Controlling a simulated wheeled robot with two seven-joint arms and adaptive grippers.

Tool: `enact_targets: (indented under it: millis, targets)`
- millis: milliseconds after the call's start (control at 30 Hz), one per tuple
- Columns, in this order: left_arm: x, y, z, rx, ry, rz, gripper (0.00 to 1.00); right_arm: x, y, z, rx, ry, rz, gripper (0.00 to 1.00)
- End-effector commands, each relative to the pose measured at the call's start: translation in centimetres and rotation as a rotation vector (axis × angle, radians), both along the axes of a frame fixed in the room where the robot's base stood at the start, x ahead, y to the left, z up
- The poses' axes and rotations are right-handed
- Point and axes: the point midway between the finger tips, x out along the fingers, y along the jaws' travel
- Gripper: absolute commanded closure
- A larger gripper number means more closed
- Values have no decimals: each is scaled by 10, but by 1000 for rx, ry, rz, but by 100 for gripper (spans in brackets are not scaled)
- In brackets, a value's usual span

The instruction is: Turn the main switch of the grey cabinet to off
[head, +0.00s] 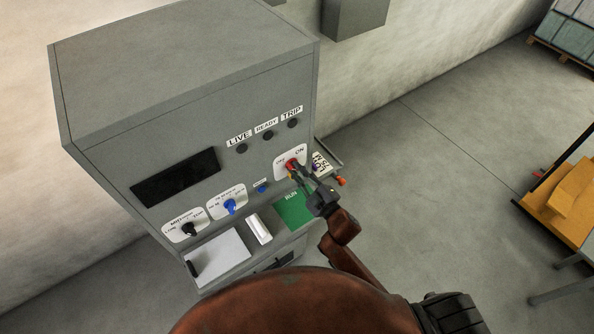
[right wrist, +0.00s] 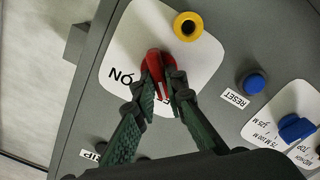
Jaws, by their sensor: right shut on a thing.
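The grey cabinet (head: 110,95) stands against the wall, its sloping panel facing me. Its red main switch (head: 291,162) sits on a white plate at the panel's right side, marked OFF on the left and ON on the right. In the right wrist view the red handle (right wrist: 154,62) lies between the two fingers of my right gripper (right wrist: 160,85), which is shut on it. The fingers hide part of the handle and most of the OFF marking; ON stays readable, upside down. I cannot tell exactly which mark the handle points to. My left gripper is not in view.
A yellow ring (right wrist: 187,26) is beside the switch. A blue RESET button (right wrist: 253,84) and a blue selector (head: 230,206) are nearby. A black selector (head: 188,230), white handle (head: 258,228) and green RUN plate (head: 294,209) are lower.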

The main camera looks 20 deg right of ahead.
Motion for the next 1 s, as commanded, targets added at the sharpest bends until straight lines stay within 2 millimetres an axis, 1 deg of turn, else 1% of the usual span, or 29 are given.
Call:
enact_targets:
  millis: [367,400,633,900,1000]
  targets:
    - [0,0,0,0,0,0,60,0,1,1,-8,-6,1,100]
    - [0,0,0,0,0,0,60,0,1,1,-8,-6,1,88]
    - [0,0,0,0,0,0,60,0,0,1,-7,-3,1,72]
    - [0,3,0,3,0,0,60,0,0,0,-7,-2,0,71]
    - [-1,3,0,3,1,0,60,-5,-2,0,-7,-2,-1,71]
